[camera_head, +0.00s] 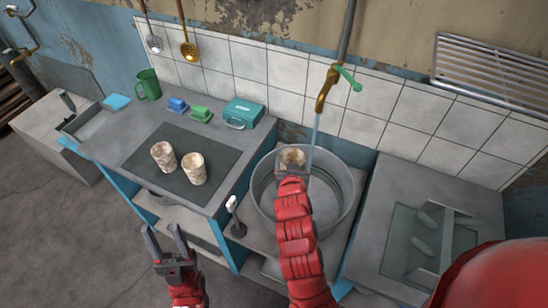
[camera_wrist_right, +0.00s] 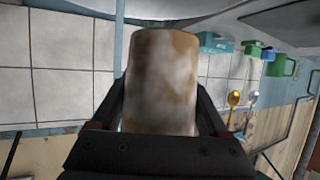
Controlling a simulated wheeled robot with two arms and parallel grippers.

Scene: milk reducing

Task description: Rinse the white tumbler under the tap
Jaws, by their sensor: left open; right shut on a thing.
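The white tumbler (camera_head: 291,157), stained brown, is held over the metal basin. My right gripper (camera_head: 292,172) is shut on the tumbler, which also shows between its fingers in the right wrist view (camera_wrist_right: 163,80). The tap (camera_head: 327,90) is brass with a green handle, and a thin stream of water (camera_head: 314,136) falls from it just right of the tumbler in the picture. I cannot tell whether the water touches the tumbler. The basin (camera_head: 346,215) is round and grey. My left gripper (camera_head: 168,245) is open and empty, left of the basin and in front of the counter.
Two similar stained tumblers (camera_head: 164,157) (camera_head: 194,168) stand on a dark mat (camera_head: 142,159) on the counter. A teal box (camera_head: 243,113), small blue and green items and a green mug (camera_head: 147,84) stand behind. A grey sink unit (camera_head: 402,190) is at right.

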